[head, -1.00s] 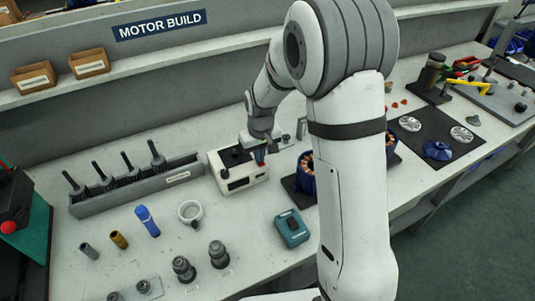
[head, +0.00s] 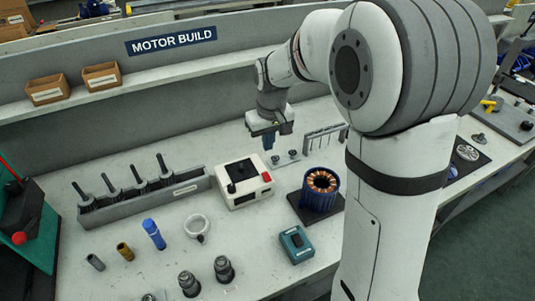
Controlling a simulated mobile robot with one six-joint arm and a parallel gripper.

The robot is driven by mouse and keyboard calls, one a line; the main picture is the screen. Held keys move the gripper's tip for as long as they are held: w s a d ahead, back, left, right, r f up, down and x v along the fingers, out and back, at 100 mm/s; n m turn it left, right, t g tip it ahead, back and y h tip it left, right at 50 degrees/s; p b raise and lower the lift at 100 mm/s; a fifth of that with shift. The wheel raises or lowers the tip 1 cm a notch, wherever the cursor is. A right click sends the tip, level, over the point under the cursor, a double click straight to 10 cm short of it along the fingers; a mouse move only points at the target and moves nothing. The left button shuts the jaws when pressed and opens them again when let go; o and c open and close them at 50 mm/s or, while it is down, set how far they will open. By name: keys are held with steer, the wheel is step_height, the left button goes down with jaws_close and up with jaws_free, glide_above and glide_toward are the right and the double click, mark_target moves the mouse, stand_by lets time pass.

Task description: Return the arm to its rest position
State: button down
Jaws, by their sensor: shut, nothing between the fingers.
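My arm stands at the right of the head view, with its upper part raised and its forearm reaching back to the left. My gripper (head: 269,140) points down above the back of the bench (head: 150,275), behind the white box with a red button (head: 243,184). Its fingers are small and dark here. They are shut and nothing shows between them. The gripper is apart from the box. Part of the bench's right side is hidden behind my arm.
A rack with dark upright tools (head: 145,195) is at left. A blue motor stator with copper windings (head: 321,188) and a teal box (head: 297,245) stand near my arm. A blue cylinder (head: 154,234) and a white ring (head: 196,226) are in front. The back shelf (head: 185,77) runs behind my gripper.

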steer(key=shift+r, duration=0.6)
steer(key=s+d+r+m, duration=0.1)
steer(key=s+d, duration=0.2)
steer(key=s, duration=0.4)
steer(key=s+d+r+m+t, duration=0.1)
steer(key=s+d, duration=0.2)
steer(key=s, duration=0.5)
steer(key=s+d+r+m, duration=0.1)
steer(key=s+d+m, duration=0.1)
steer(key=s, duration=0.5)
steer(key=shift+s+d, duration=0.25)
steer(key=shift+d, duration=0.3)
